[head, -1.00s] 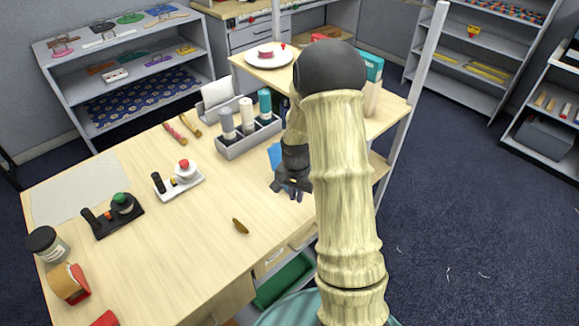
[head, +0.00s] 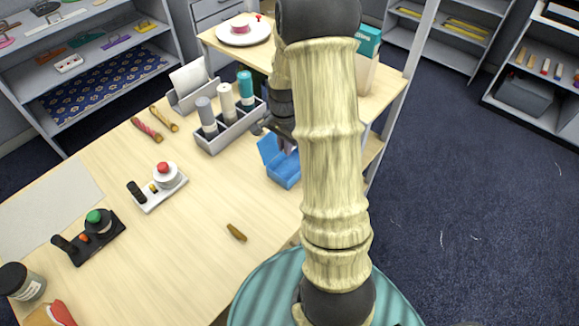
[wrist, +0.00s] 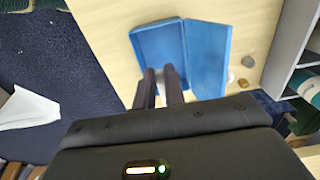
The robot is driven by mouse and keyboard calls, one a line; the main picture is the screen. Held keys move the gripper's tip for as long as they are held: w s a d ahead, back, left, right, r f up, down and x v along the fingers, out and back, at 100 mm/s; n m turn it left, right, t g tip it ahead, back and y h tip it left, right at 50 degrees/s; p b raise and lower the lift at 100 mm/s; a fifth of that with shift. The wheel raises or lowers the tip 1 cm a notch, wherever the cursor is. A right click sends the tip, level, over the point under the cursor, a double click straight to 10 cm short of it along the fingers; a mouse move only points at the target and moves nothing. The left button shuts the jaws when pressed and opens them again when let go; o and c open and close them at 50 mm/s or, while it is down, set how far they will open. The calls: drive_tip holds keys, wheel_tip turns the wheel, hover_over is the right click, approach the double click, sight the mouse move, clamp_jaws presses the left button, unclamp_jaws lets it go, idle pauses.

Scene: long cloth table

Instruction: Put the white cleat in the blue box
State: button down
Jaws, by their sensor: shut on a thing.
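The blue box (head: 285,174) stands open on the table, its lid (head: 268,147) folded out to the left. In the wrist view I look down into the box (wrist: 150,45), with the lid (wrist: 207,60) on the right. The inside that shows looks empty. My gripper (wrist: 161,70) is shut with a narrow gap between its dark fingers, and the fingertips overlap the box's near edge in that view. In the head view my arm partly covers the gripper and box.
A grey tray with bottles (head: 224,137) stands close left of the box. A small brown piece (head: 236,232) lies on the table in front. A white switch unit (head: 160,189) and a black one (head: 90,240) are further left. Bare table lies between.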

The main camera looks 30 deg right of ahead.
hover_over(286, 175)
drive_tip(key=shift+w+f+p, duration=0.15)
drive_tip(key=shift+f+p, duration=0.3)
drive_tip(key=shift+f, duration=2.5)
drive_tip(key=shift+f+p, duration=0.35)
drive_tip(key=shift+f, duration=1.75)
drive_tip(key=shift+a+f, duration=0.1)
drive_tip(key=c, duration=1.5)
unclamp_jaws()
wheel_tip(286, 175, up, 12)
drive_tip(key=shift+r+b, duration=0.15)
drive_tip(key=shift+b, duration=0.9)
